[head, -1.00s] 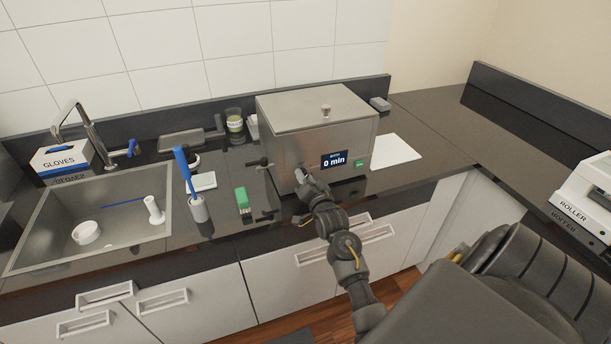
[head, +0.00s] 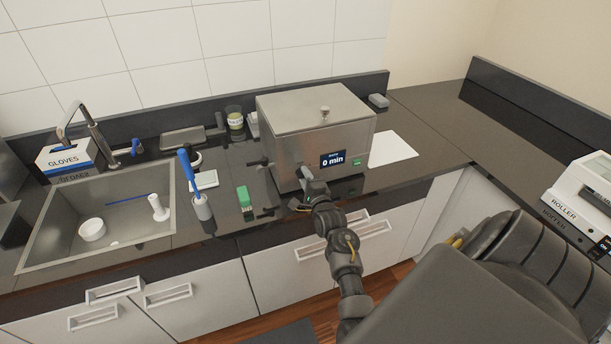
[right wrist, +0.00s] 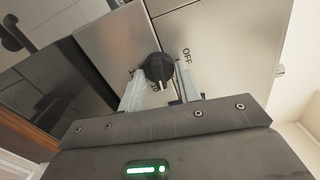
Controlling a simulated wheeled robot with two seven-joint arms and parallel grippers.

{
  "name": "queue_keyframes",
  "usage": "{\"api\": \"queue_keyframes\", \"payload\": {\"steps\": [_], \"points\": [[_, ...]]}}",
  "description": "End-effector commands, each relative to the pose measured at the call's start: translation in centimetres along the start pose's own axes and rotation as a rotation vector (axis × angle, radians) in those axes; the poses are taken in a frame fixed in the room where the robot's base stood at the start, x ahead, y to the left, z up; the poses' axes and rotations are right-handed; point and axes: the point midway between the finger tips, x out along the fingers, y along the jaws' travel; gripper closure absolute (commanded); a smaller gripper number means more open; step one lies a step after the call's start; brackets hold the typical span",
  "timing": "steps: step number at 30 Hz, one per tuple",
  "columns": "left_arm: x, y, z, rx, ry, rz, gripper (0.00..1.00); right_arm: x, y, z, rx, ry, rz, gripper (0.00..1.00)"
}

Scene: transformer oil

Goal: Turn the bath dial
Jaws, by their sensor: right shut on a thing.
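The bath (head: 285,137) is a steel box with a lid and knob on top, standing on the dark counter. Its front display (head: 333,160) reads "0 min", with a green button beside it. The black dial (right wrist: 159,68) shows in the right wrist view with a white pointer mark and "OFF" printed near it. My right gripper (right wrist: 160,92) is shut on the dial, a finger at each side of it. In the head view the right gripper (head: 304,176) is at the bath's front face and hides the dial. My left gripper is not in view.
A green block (head: 244,197), a blue-handled brush (head: 195,187) and a white pad (head: 206,179) stand left of the bath. A sink (head: 60,238) is farther left. A white sheet (head: 391,149) lies right of the bath. A roller device (head: 583,207) is at far right.

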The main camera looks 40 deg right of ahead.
Motion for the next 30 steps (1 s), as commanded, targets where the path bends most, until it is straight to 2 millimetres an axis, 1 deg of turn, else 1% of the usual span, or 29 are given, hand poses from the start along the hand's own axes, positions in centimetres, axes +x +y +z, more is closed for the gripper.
{"api": "queue_keyframes", "payload": {"steps": [1,6,15,21,30], "points": [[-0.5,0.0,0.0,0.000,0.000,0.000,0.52,0.0,-0.2,0.1,0.043,0.001,-0.001,0.89],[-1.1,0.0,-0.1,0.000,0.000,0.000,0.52,0.0,-0.1,0.0,0.178,0.001,0.000,0.89],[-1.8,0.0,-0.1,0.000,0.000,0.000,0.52,0.0,0.0,0.1,0.339,0.000,-0.001,0.89],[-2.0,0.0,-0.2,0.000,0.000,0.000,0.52,0.0,0.0,0.1,0.391,0.000,-0.001,0.89],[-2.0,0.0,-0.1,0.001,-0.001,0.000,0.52,0.0,0.1,0.0,0.406,0.000,-0.002,0.89]]}}
